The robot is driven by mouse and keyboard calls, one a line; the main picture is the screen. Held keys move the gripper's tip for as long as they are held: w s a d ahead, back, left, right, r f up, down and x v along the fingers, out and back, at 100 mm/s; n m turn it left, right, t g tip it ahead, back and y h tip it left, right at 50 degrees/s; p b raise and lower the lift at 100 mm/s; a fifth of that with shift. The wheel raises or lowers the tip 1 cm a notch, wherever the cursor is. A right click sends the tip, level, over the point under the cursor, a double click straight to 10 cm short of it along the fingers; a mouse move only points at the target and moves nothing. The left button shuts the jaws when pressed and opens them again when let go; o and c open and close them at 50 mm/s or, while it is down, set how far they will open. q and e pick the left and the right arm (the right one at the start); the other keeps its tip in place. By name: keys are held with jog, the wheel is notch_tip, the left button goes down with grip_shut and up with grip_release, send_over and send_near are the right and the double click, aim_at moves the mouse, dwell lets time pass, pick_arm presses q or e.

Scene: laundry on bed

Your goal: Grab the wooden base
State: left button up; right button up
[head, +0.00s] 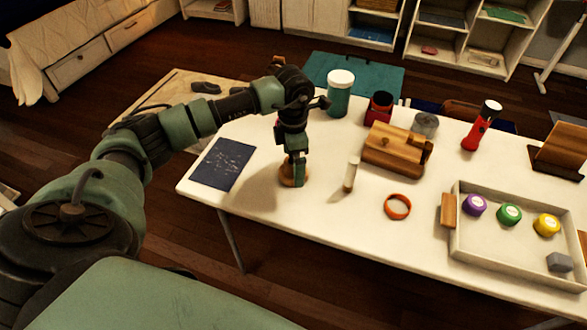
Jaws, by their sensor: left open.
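My left gripper (298,172) points down over the left part of the white table (260,125). Its jaws are open, and its tips are at a small round wooden base (286,180) on the tabletop. The gripper hides much of the base, and I cannot tell whether the fingers touch it. My right gripper is not in view.
A white-topped cylinder (351,174) stands to the right, near a wooden box (392,153) and an orange ring (397,207). A teal jar (339,96) stands behind. A dark blue booklet (222,164) lies left. A tray (490,250) holds colored discs.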

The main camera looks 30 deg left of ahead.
pick_arm(q)
notch_tip(320, 180, down, 2)
jog(key=shift+f, duration=0.1)
jog(key=c, duration=1.5)
